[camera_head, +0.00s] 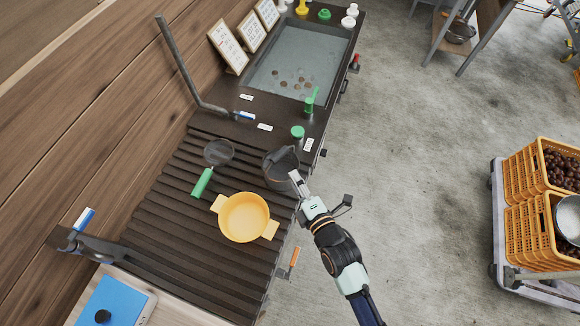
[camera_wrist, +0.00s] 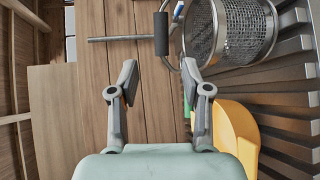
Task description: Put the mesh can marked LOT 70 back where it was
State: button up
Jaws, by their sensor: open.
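A grey mesh can (camera_head: 277,170) stands on the dark ribbed counter, at its right edge in the head view. It also shows at the top right of the wrist view (camera_wrist: 235,30), where its perforated wall is clear. No LOT 70 marking is readable on it. My gripper (camera_head: 294,176) is beside the can and overlaps its right side in the head view. In the wrist view my gripper (camera_wrist: 159,70) has its fingers spread with nothing between them. The can lies outside the fingers, to the right; I cannot tell whether they touch.
A yellow two-handled pot (camera_head: 244,217) sits just below the can. A green-handled strainer (camera_head: 203,182) lies to the left. A green-topped item (camera_head: 298,132) and white labels are above, by a water basin (camera_head: 298,62). Bare ribbed counter lies at lower left.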

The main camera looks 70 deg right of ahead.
jog(key=shift+s+a, duration=0.15)
dwell(0.3)
jog(key=w+a+r+m+t+y, duration=0.2)
jog(key=w+a+r+m+y, duration=0.15)
jog(key=w+a+r, duration=0.45)
jog(key=w+a+r+m+t+y, duration=0.1)
jog(key=w+a+r+m+y, duration=0.1)
jog(key=w+a+r+y, duration=0.55)
jog(key=a+r+m, duration=0.1)
jog(key=a+m, duration=0.1)
jog(key=a, duration=0.6)
jog(key=w+a+r+m, duration=0.1)
jog(key=a+m, duration=0.1)
jog(key=a, duration=0.5)
jog(key=shift+w+a+r+g+y, duration=0.25)
jog(key=shift+a+r+g+y, duration=0.05)
jog(key=shift+a+g+y, duration=0.1)
jog(key=shift+d, duration=0.1)
